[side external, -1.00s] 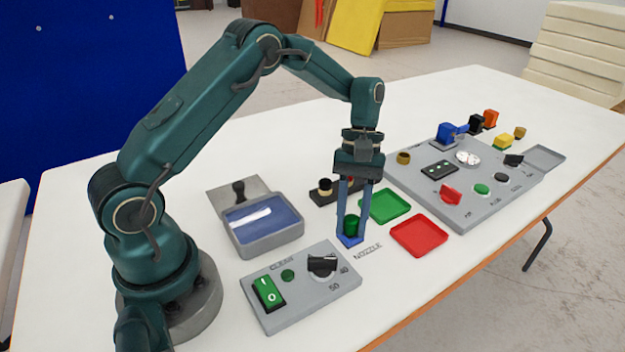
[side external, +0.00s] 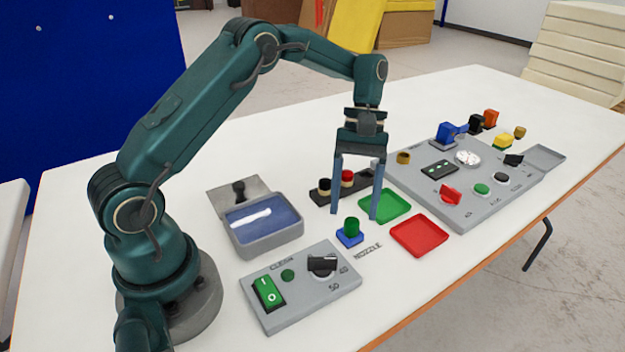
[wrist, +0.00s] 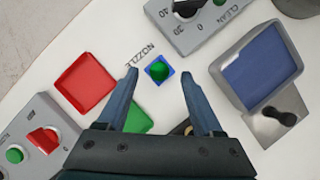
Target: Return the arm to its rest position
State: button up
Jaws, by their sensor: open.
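The green nozzle (side external: 351,226) stands upright on a small blue base (side external: 349,239) beside the printed word NOZZLE, clear of my fingers. In the wrist view the green nozzle (wrist: 158,70) shows in the gap beyond my open fingertips (wrist: 158,72). My arm is bent over the table, with its forearm reaching right and down.
A grey bin with a blue inside (side external: 262,222) and a CLEAN panel (side external: 300,287) lie nearer my base. Green (side external: 385,206) and red (side external: 419,236) trays lie to the right. A black rack (side external: 328,194) stands behind; a larger control panel (side external: 460,190) is farther right.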

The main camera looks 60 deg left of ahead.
jog(key=shift+v, duration=0.8)
jog(key=s+d+r+m+t+y, duration=0.1)
jog(key=s+r+t, duration=0.15)
jog(key=r, duration=0.35)
jog(key=s+d+r+m+t, duration=0.1)
jog(key=s+d+r+t, duration=0.15)
jog(key=r, duration=0.45)
jog(key=s+a+f+m+t+y, duration=0.1)
jog(key=s+f+m+t+y, duration=0.1)
jog(key=s+m, duration=0.5)
jog(key=s+f+t, duration=0.1)
jog(key=s+f, duration=0.1)
jog(key=s, duration=0.2)
jog(key=shift+a+t, duration=0.3)
jog(key=shift+t, duration=0.1)
jog(key=shift+s, duration=0.1)
